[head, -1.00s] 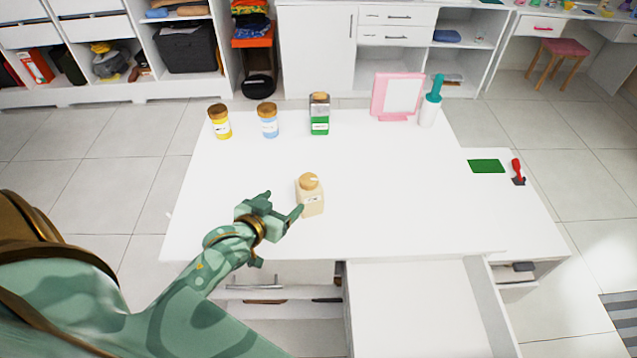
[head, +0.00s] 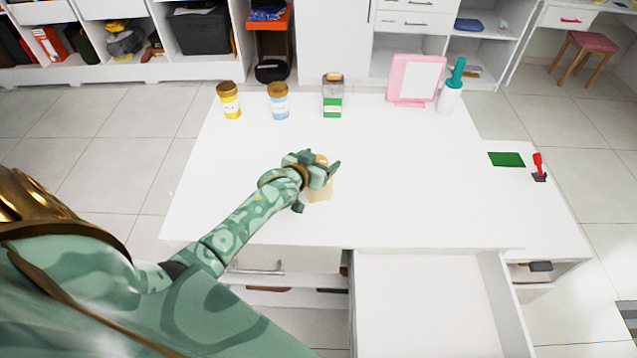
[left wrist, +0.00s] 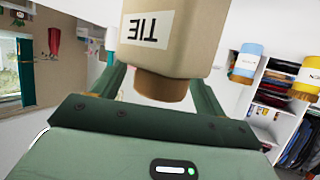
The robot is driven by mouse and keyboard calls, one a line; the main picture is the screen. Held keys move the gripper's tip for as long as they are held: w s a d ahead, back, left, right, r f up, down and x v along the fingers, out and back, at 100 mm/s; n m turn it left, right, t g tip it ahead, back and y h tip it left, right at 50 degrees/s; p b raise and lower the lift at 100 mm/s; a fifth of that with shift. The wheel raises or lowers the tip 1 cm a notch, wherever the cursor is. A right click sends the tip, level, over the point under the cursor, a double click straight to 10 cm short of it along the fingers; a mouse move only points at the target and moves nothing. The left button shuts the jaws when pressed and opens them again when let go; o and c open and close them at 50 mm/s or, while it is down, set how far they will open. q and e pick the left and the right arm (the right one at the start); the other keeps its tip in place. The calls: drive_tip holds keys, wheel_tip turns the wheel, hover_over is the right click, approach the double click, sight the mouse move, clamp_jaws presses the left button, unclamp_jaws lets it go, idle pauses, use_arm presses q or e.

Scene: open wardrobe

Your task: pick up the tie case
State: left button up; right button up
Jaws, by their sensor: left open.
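The tie case (head: 320,189) is a beige jar with a wooden lid, standing on the white table (head: 400,190). In the left wrist view it appears upside down, and its label reads TIE (left wrist: 150,27). My left gripper (head: 323,171) is open at the case, over its upper part, and partly hides it in the head view. In the left wrist view the fingers lie on either side of the case and its lid. I cannot tell whether they touch it. My right gripper is not in view.
A yellow jar (head: 230,102), a blue jar (head: 278,103), a green-filled container (head: 332,100), a pink frame (head: 414,80) and a white bottle with teal top (head: 449,99) line the table's back. An open drawer (head: 425,300) juts out in front.

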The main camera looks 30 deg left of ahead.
use_arm(q)
drive_tip(key=shift+w+f, duration=0.2)
drive_tip(key=shift+w, duration=0.3)
drive_tip(key=shift+s+r, duration=0.1)
drive_tip(key=shift+c, duration=0.6)
drive_tip(key=c, duration=1.3)
drive_tip(key=shift+r, duration=0.1)
drive_tip(key=shift+c, duration=0.2)
